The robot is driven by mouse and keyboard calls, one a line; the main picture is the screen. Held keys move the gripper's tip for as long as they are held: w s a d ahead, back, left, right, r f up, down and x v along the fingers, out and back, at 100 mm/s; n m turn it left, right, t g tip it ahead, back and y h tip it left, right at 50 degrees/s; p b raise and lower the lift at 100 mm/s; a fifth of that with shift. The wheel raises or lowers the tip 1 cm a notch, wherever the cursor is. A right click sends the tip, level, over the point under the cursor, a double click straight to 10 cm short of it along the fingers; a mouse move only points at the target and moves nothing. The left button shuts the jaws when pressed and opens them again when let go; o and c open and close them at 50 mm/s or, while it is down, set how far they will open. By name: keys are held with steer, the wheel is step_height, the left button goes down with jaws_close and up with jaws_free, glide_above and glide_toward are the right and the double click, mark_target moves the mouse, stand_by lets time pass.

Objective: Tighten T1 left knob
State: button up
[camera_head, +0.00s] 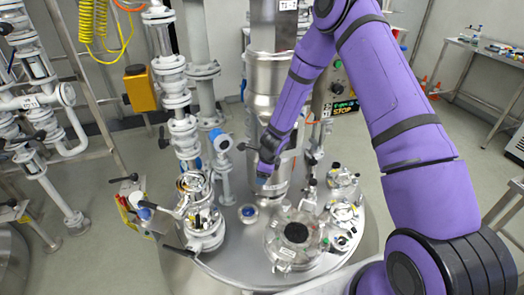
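My purple arm reaches over the steel reactor lid (230,262) from the right. My gripper (264,176) is at the lower end of the arm, in front of the shiny steel column (265,75). It is small and dark, and a blue spot shows at its tip. I cannot tell whether its fingers are open or shut, or whether they touch anything. A blue-topped fitting (248,212) sits on the lid just below and left of the gripper. A round hatch (284,254) with a dark centre and small clamps around it stands to the right. I cannot make out which part is the T1 left knob.
A valve cluster (201,228) with a lever stands on the lid's left side, with white pipes (178,110) behind it. A blue-faced gauge (221,142) is left of my gripper. A control box with a STOP sign (345,108) is behind the arm. Open floor (455,140) lies at right.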

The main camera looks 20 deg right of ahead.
step_height(320, 180, down, 10)
steer(key=s+m+g, duration=0.1)
steer(key=s+m, duration=0.2)
steer(key=m+g+h, duration=0.2)
steer(key=m, duration=0.2)
glide_above(269, 233)
step_height(269, 233, down, 10)
steer(key=shift+f, duration=0.1)
step_height(269, 233, down, 2)
steer(key=shift+s+f, duration=0.1)
steer(key=shift+s, duration=0.05)
steer(key=shift+f+n, duration=0.25)
steer(key=shift+n, duration=0.05)
steer(key=n, duration=0.6)
steer(key=shift+r, duration=0.1)
steer(key=n, duration=0.4)
steer(key=shift+n, duration=0.3)
steer(key=n, duration=0.9)
steer(key=shift+n, duration=0.3)
steer(key=n, duration=1.6)
steer(key=shift+n, duration=0.4)
steer(key=n, duration=1.1)
steer(key=shift+f, duration=3.05)
